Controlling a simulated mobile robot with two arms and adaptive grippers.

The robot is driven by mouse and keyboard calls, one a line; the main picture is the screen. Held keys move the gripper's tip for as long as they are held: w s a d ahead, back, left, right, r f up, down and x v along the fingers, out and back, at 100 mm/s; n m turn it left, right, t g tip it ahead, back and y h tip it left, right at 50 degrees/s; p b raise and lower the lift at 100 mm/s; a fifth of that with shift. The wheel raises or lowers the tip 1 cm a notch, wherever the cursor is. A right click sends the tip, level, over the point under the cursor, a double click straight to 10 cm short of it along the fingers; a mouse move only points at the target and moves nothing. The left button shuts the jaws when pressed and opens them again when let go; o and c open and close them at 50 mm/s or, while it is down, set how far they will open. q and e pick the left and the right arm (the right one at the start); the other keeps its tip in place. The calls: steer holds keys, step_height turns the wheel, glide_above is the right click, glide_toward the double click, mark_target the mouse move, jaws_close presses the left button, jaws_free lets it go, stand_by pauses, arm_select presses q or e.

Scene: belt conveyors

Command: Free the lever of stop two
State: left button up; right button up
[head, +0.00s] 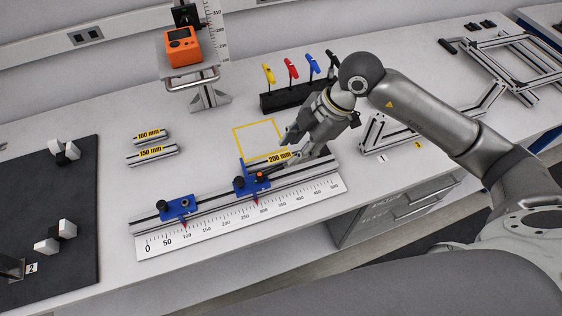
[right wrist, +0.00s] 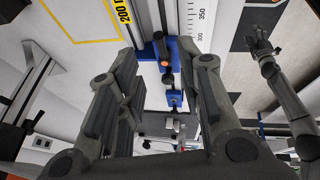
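The measuring rail (head: 215,205) carries two blue stops. The left stop (head: 180,207) is near 100 on the scale. The right stop (head: 239,184), which I take as stop two, is between 250 and 300. A dark lever with an orange end (head: 261,176) shows on it; the right wrist view shows this lever (right wrist: 164,62) too, but its angle is hard to tell. My right gripper (head: 276,158) is open over the right stop. In the right wrist view, the stop's blue body (right wrist: 186,50) appears between the spread fingers, with no clear contact.
A 200 mm bar (head: 280,158) lies beside the rail, behind the right stop and close to my fingers. Shorter bars (head: 151,154) lie farther left. A black holder (head: 280,100) with coloured levers stands behind.

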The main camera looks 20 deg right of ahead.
mark_target(279, 167)
steer(key=p+x, duration=0.2)
steer(key=x, duration=0.6)
steer(key=shift+a+f, duration=0.2)
steer(key=shift+f, duration=0.05)
jaws_close()
